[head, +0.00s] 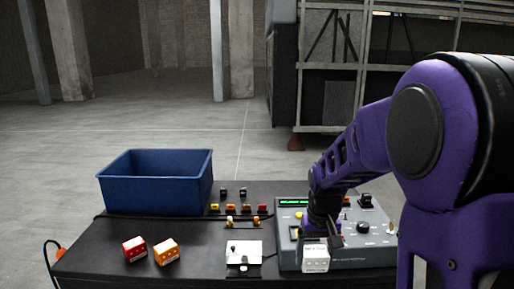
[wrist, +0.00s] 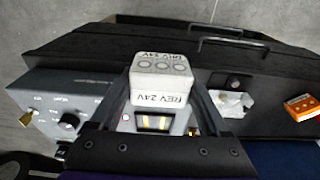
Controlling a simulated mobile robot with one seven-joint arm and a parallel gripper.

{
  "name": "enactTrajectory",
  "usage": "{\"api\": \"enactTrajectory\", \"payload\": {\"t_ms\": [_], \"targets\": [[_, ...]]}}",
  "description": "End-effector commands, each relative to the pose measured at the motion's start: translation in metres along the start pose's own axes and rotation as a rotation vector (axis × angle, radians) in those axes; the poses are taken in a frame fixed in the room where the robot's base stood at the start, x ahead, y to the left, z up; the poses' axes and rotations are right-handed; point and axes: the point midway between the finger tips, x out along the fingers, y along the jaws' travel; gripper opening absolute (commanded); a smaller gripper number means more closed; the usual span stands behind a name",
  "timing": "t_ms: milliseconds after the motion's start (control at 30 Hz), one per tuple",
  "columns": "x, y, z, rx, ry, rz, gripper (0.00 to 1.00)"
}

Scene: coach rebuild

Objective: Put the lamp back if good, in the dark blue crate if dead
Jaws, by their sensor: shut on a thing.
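My gripper (head: 317,240) is shut on a white block-shaped lamp (head: 316,259). In the wrist view the lamp (wrist: 163,78) sits between the fingers and reads "REV 24V", with three round marks on its upper face. In the head view it is at the front edge of the grey tester (head: 362,256); I cannot tell whether it touches it. The tester has a green-lit display (head: 293,202), its text too small to read. The dark blue crate (head: 155,190) stands at the bench's back left, and the visible part of its inside looks empty.
A red block (head: 134,248) and an orange block (head: 166,251) lie at the bench's (head: 95,262) front left. A white-topped item (head: 244,251) sits left of the tester. Several small coloured pieces stand behind it. A cable runs off the left edge.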

Motion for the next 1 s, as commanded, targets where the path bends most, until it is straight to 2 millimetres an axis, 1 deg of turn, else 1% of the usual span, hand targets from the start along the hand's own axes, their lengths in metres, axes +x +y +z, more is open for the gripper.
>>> {"api": "enactTrajectory", "payload": {"t_ms": [33,100,200,300,433,767,867,967,1000], "targets": [[0.022,0.000,0.007,0.000,-0.010,0.000,0.08],[0.049,0.000,0.014,0.000,-0.009,0.000,0.08],[0.081,0.000,0.026,0.000,-0.007,0.000,0.08],[0.101,0.000,0.035,0.000,-0.003,0.000,0.08],[0.112,0.000,0.041,0.001,0.001,0.000,0.08],[0.115,0.000,0.041,0.001,0.001,0.000,0.08],[0.131,0.000,0.046,0.001,-0.004,0.000,0.08],[0.163,0.000,0.056,0.001,-0.010,0.001,0.08],[0.177,0.000,0.061,0.000,-0.010,0.001,0.08]]}}
